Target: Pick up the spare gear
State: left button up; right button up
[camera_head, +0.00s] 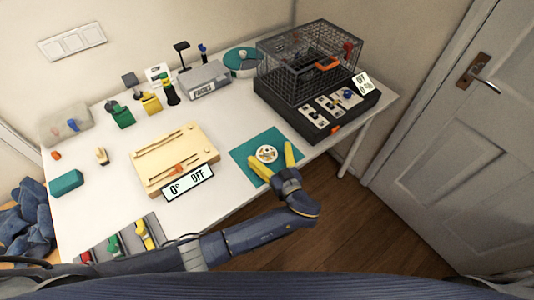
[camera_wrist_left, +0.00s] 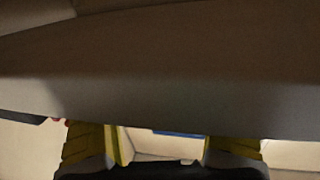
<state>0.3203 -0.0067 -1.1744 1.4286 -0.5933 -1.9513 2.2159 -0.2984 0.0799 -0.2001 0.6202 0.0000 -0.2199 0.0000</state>
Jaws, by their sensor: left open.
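The spare gear appears to be the small white round piece with a tan centre (camera_head: 266,154), lying on a teal mat (camera_head: 240,153) near the table's right front edge. My left gripper (camera_head: 269,152) is open, with one yellow finger on each side of the gear in the head view. I cannot tell whether the fingers touch it or hover above it. In the left wrist view the two yellow fingers (camera_wrist_left: 165,140) stand apart. A large grey-brown surface fills most of that view, and the gear cannot be made out there. My right gripper is not in view.
A black unit with a wire cage (camera_head: 310,62) stands behind and right of the mat. A wooden board (camera_head: 175,158) with a display reading "0° OFF" (camera_head: 187,183) lies to the left. A tray with coloured tools (camera_head: 125,242) sits at front left. White table shows between board and mat.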

pick_arm(q)
jog(key=shift+x, duration=1)
jog(key=shift+s+f, duration=0.1)
jog(key=shift+f, duration=0.05)
grip_shut()
